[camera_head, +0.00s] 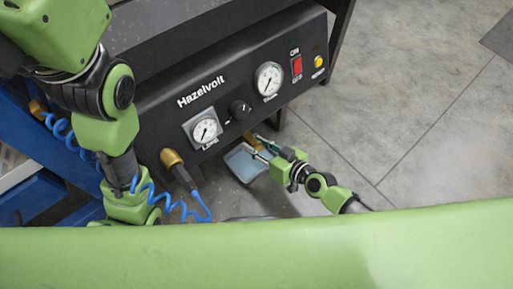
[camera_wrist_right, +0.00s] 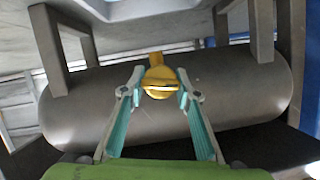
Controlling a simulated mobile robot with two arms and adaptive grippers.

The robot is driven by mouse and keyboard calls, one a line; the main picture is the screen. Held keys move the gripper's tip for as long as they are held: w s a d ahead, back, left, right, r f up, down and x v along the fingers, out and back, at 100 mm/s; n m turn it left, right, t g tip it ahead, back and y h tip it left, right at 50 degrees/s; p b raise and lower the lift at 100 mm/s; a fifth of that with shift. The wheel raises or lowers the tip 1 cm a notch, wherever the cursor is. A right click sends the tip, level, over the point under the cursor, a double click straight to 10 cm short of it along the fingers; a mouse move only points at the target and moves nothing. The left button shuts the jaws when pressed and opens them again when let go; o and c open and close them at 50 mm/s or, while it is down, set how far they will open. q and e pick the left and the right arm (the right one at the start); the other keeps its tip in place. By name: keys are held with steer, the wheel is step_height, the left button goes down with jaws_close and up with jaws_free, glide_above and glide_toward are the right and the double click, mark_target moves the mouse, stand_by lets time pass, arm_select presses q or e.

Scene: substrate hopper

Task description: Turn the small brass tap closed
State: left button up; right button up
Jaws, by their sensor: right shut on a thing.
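The small brass tap (camera_wrist_right: 158,84) sits on the side of a dark grey cylindrical tank (camera_wrist_right: 85,110) in the right wrist view. My right gripper (camera_wrist_right: 160,76) has its two teal-padded fingers on either side of the tap's handle and is shut on it. In the head view the right gripper (camera_head: 262,146) reaches in below the front panel, and only a bit of the brass tap (camera_head: 249,137) shows beside its fingers. My left arm hangs at the left; its gripper's fingers do not show.
The black Hazelvolt machine panel (camera_head: 225,105) carries gauges, a knob and a red switch (camera_head: 297,66). A pale blue tray (camera_head: 240,166) is below the right gripper. A brass fitting (camera_head: 172,158) with a blue coiled hose (camera_head: 199,208) is at the left. Open floor (camera_head: 410,90) lies right.

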stand_by(0.3)
steer(key=o, duration=1.1)
steer(key=shift+s+d, duration=0.1)
steer(key=shift+s+d+r, duration=0.1)
steer(key=shift+s+d, duration=0.15)
steer(key=v, duration=1.1)
